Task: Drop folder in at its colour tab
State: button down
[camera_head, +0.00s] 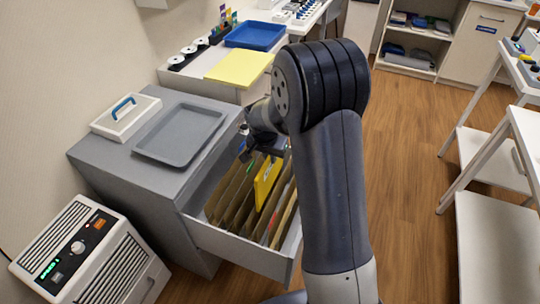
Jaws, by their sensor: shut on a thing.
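My gripper (268,153) is above the open drawer (245,249) of a grey cabinet, partly hidden by my own arm. It is shut on the yellow folder (265,184), which stands nearly upright and slightly tilted among the brown hanging folders (226,200). The yellow folder's lower part is hidden in the drawer, so I cannot tell how deep it sits. Small coloured tabs show among the brown folders, including green (250,167) and red; they are too small to match clearly.
The grey cabinet (100,165) carries an empty grey tray (180,134) and a white box with a blue handle (125,112). A white heater-like unit (85,255) stands at lower left. A yellow sheet (240,68) and blue tray (256,36) lie behind.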

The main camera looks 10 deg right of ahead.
aim_at(270, 179)
jog(key=shift+f+b, duration=5.35)
jog(key=shift+f, duration=1)
jog(key=c, duration=1.4)
grip_release()
jog(key=shift+c, duration=0.2)
jog(key=p+v, duration=0.1)
jog(key=v, duration=0.9)
jog(key=shift+s+r+p, duration=0.1)
jog(key=shift+r+p, duration=0.25)
jog(key=b+x, duration=0.1)
jog(key=x, duration=0.9)
jog(key=shift+f+b, duration=0.35)
jog(key=shift+b, duration=0.05)
jog(key=shift+r+p, duration=0.6)
